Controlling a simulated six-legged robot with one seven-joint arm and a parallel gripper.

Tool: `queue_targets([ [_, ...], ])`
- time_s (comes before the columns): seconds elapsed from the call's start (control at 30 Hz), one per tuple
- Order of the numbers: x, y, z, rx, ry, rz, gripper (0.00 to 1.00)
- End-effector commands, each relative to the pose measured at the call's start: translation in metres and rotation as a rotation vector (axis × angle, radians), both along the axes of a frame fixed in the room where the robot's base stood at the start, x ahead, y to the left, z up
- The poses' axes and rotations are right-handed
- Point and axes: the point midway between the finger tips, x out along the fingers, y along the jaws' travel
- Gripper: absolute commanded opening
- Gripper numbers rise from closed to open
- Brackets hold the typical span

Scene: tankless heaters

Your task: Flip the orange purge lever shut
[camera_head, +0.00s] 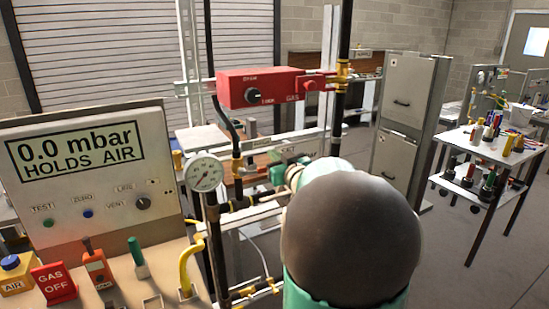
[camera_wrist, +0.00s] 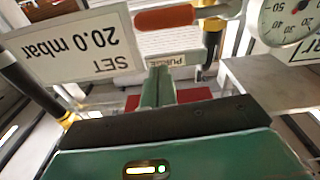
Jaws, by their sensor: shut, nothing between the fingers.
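In the wrist view, an orange-red bar (camera_wrist: 178,17), which looks like the purge lever, lies across the top of the picture. A small tag reading PURGE (camera_wrist: 172,60), upside down, is just below it. My gripper (camera_wrist: 160,72) shows its green fingers shut together with nothing between them. The fingertips point at the tag, below the bar in the picture; I cannot tell whether they touch anything. In the head view my arm's large dark joint covers the middle, and I cannot make out the lever or the fingertips there.
A SET 20.0 mbar plate (camera_wrist: 90,45) and a dial gauge (camera_wrist: 285,20) flank the fingers. In the head view, a red GAS box (camera_head: 270,87), a gauge (camera_head: 203,173) and pipes stand near my arm. A display panel (camera_head: 85,185) reads 0.0 mbar.

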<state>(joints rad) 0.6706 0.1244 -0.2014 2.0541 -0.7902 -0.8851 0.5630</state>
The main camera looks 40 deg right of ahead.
Motion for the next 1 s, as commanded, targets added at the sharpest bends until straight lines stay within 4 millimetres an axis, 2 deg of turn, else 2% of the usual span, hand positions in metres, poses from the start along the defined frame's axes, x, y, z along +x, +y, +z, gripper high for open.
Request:
queue_targets([
  [0.2, -0.039, 0.017, -0.002, -0.001, -0.003, 0.003, 0.00],
  [0.4, -0.065, 0.025, -0.004, -0.001, -0.002, 0.004, 0.00],
  [0.57, -0.072, 0.026, -0.005, -0.001, -0.002, 0.004, 0.00],
  [1.0, -0.073, 0.024, -0.005, -0.001, -0.002, 0.004, 0.00],
])
